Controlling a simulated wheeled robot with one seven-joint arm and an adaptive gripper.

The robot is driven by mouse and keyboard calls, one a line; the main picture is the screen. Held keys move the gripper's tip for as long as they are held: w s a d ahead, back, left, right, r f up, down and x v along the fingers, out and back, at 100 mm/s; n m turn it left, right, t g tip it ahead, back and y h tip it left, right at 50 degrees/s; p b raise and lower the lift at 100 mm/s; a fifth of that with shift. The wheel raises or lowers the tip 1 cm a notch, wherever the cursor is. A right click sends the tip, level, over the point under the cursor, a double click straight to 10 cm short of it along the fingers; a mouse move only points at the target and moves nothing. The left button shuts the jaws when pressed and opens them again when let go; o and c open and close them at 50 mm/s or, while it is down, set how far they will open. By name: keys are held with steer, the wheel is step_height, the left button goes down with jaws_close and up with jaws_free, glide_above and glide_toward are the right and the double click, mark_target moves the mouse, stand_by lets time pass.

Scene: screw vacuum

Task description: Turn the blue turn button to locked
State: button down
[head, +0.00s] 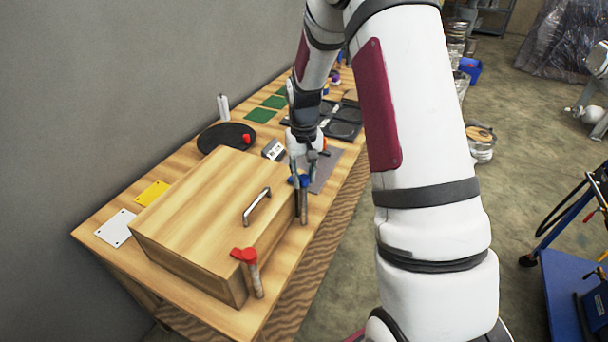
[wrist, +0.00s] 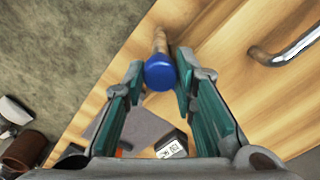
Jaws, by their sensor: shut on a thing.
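The blue turn button (head: 304,182) sits on a wooden post at the far right corner of the wooden box (head: 205,198), by the table's front edge. In the wrist view its round blue end (wrist: 159,74) lies between my fingertips, with the post behind it. My gripper (head: 299,174) comes down from above and is shut on the blue button; its fingers (wrist: 160,66) stand on both sides of it. In the head view the fingers partly hide the button, so its exact angle is hard to tell.
A red turn button (head: 244,255) on a similar post stands at the box's near corner. A metal handle (head: 257,206) is on the box's lid. A black round plate (head: 226,138), a small meter box (head: 273,150) and a grey mat (head: 325,172) lie beyond.

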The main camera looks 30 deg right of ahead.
mark_target(303, 177)
steer(key=shift+n, duration=0.6)
steer(key=c, duration=1.3)
jaws_free()
step_height(303, 177, up, 12)
